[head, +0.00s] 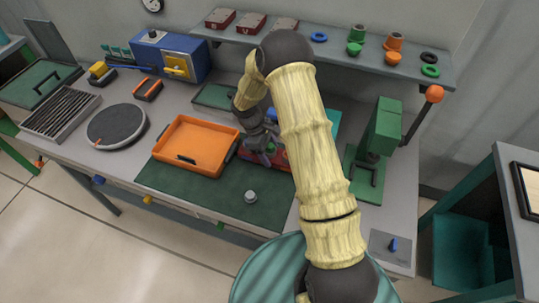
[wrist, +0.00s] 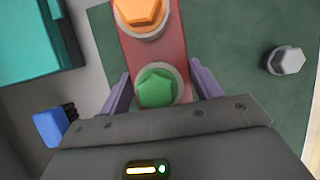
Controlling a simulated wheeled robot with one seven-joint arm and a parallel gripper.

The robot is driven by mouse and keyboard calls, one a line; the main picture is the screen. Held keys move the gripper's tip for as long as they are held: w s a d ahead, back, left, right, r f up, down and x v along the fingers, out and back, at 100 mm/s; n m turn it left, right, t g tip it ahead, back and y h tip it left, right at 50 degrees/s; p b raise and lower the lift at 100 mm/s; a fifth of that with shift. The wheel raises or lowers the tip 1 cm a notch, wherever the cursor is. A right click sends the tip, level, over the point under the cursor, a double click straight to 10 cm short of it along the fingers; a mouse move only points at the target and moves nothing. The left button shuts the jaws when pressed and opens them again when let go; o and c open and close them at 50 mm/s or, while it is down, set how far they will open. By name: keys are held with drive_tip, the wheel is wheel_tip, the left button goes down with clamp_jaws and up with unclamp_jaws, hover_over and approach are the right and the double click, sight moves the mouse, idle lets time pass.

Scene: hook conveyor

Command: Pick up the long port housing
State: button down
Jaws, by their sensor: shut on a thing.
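The long port housing is a long red block (wrist: 168,50) with an orange hexagonal port (wrist: 140,12) and a green port (wrist: 156,87) on top. In the head view only a small part of the red housing (head: 281,158) shows; my arm hides the rest. My gripper (wrist: 161,85) has its two purple fingers on either side of the housing at the green port's end, and it is shut on the housing. In the head view my gripper (head: 262,155) points down just right of the orange tray. I cannot tell whether the housing touches the bench.
An orange tray (head: 160,152) stands left of my gripper. A silver hex piece (head: 250,196) lies on the dark green mat (head: 200,197). A green press (head: 382,130) with an orange-knobbed lever stands to the right. A shelf (head: 340,45) runs along the back. A teal box (wrist: 35,45) is close by.

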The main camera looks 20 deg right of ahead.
wheel_tip(320, 180, up, 8)
drive_tip(key=shift+r+b, duration=0.2)
drive_tip(key=shift+b, duration=0.65)
drive_tip(key=shift+f, duration=0.1)
